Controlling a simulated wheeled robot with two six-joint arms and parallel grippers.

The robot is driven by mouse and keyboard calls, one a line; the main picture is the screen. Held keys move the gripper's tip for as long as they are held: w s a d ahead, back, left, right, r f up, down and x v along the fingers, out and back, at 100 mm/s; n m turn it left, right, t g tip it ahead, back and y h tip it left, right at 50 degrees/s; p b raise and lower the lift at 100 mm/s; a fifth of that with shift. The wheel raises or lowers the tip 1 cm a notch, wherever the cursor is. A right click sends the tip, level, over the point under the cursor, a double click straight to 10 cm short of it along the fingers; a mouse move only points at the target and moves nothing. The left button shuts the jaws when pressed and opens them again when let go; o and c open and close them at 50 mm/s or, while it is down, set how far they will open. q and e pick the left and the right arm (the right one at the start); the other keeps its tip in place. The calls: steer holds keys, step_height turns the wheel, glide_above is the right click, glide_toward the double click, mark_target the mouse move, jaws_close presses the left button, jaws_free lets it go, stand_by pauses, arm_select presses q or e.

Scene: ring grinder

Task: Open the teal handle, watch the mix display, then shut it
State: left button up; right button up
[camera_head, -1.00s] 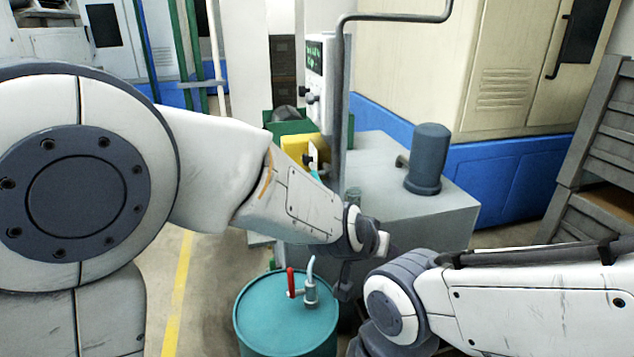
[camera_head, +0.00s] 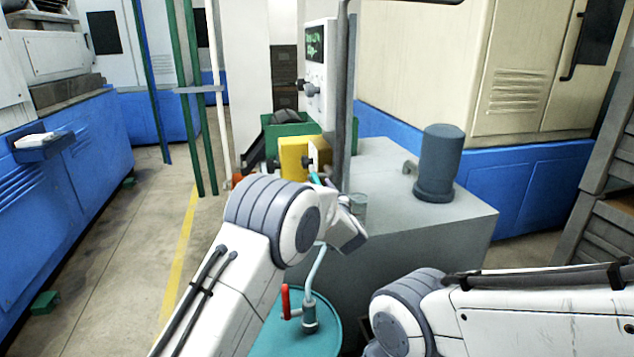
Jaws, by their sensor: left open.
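The teal handle (camera_head: 315,179) is a small lever low on the grinder's front, beside a yellow block (camera_head: 293,158). The mix display (camera_head: 315,44) is a dark screen with green marks on a pale panel above it; its text is too small to read. My left arm reaches up from below, and my left gripper (camera_head: 337,190) is open close to the handle, mostly hidden by its own wrist. I cannot tell whether it touches the handle. My right arm is at the lower right, with its gripper out of view.
A teal drum (camera_head: 325,340) with a red lever (camera_head: 285,302) and a bent pipe stands below my left wrist. A grey machine base (camera_head: 420,215) carries a dark cylinder (camera_head: 439,160). An upright grey post stands right of the display.

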mark_target(317, 178)
arm_select(q)
steer(key=shift+x, duration=2.1)
jaws_close()
steer(key=shift+d, duration=0.1)
